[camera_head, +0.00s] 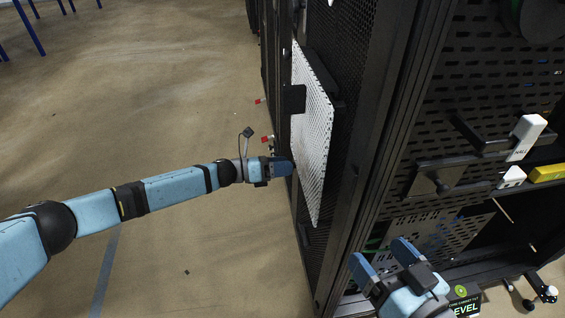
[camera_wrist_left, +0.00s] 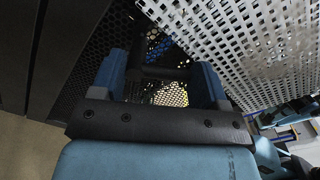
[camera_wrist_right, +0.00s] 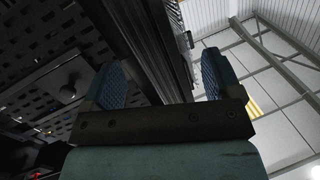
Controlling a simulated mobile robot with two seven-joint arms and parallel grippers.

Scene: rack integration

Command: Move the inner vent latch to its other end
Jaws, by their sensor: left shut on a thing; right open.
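A white perforated vent panel (camera_head: 312,130) stands upright on the side of the black rack, and it fills the upper right of the left wrist view (camera_wrist_left: 245,45). My left gripper (camera_head: 288,167) is at the panel's left edge. In the left wrist view its blue fingers (camera_wrist_left: 160,80) stand either side of a dark bar (camera_wrist_left: 158,72), which appears to be the latch, and hold it. The head view hides the bar behind the gripper. My right gripper (camera_head: 383,258) is open and empty in front of the rack; it also shows in the right wrist view (camera_wrist_right: 162,82).
A black block (camera_head: 293,98) sits on the panel's upper left. Small red-tipped parts (camera_head: 266,139) stick out left of the rack. A white handle (camera_head: 526,137) and a yellow piece (camera_head: 548,173) are on the rack's right face. The floor (camera_head: 190,100) at left is mostly clear.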

